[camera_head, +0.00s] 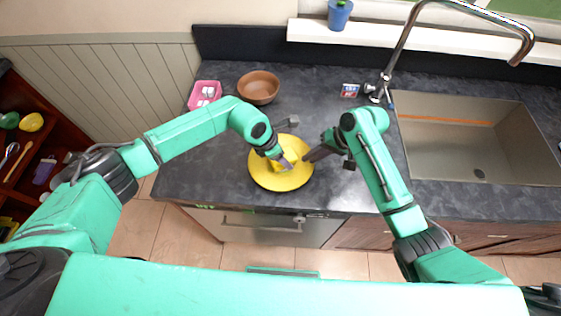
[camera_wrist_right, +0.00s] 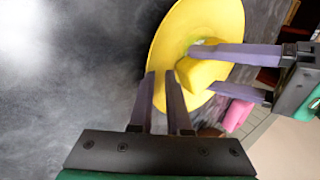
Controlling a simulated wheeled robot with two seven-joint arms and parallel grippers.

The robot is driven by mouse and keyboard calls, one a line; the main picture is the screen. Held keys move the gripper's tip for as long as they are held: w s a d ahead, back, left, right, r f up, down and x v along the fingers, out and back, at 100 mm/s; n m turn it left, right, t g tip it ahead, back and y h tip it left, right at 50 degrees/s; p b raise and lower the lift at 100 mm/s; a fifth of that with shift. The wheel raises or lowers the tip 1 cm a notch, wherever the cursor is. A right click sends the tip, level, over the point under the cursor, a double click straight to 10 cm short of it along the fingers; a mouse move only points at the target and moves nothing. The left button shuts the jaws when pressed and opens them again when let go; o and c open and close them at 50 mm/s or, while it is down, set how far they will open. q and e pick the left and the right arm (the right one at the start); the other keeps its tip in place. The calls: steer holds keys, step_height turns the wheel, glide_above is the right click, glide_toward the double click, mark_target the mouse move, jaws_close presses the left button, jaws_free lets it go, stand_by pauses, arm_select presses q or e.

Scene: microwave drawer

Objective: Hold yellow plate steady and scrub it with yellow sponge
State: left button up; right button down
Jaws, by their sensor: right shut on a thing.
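The yellow plate (camera_head: 268,180) lies on the dark counter; it also shows in the right wrist view (camera_wrist_right: 225,20). My right gripper (camera_head: 309,157) is at the plate's right rim; in the right wrist view its fingers (camera_wrist_right: 167,80) are close together on the rim, shut on the plate. My left gripper (camera_head: 284,163) is over the plate. In the right wrist view the left gripper's fingers (camera_wrist_right: 222,72) are on either side of the yellow sponge (camera_wrist_right: 197,74), which is at the plate's inner face. The left gripper partly hides the sponge in the head view.
A brown bowl (camera_head: 259,88) and a pink container (camera_head: 204,95) stand behind the plate to the left. A sink (camera_head: 470,140) with a tall faucet (camera_head: 400,45) is to the right. A small box (camera_head: 349,90) lies near the faucet. The counter's front edge is just before the plate.

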arm_select(q)
steer(key=shift+s+a, duration=0.3)
steer(key=shift+a, duration=0.2)
arm_select(e)
steer(key=shift+f, duration=0.1)
arm_select(q)
steer(key=shift+s+r, duration=0.1)
steer(key=shift+w+d, duration=0.45)
steer(key=shift+d, duration=0.25)
steer(key=shift+s+a, duration=0.45)
steer(key=shift+a, duration=0.35)
steer(key=shift+w+d, duration=0.45)
steer(key=shift+d, duration=0.35)
steer(key=shift+s+a+r, duration=0.1)
steer(key=shift+s+a, duration=0.35)
steer(key=shift+a, duration=0.35)
steer(key=shift+w+d, duration=0.45)
steer(key=shift+d, duration=0.35)
arm_select(e)
steer(key=shift+s, duration=0.1)
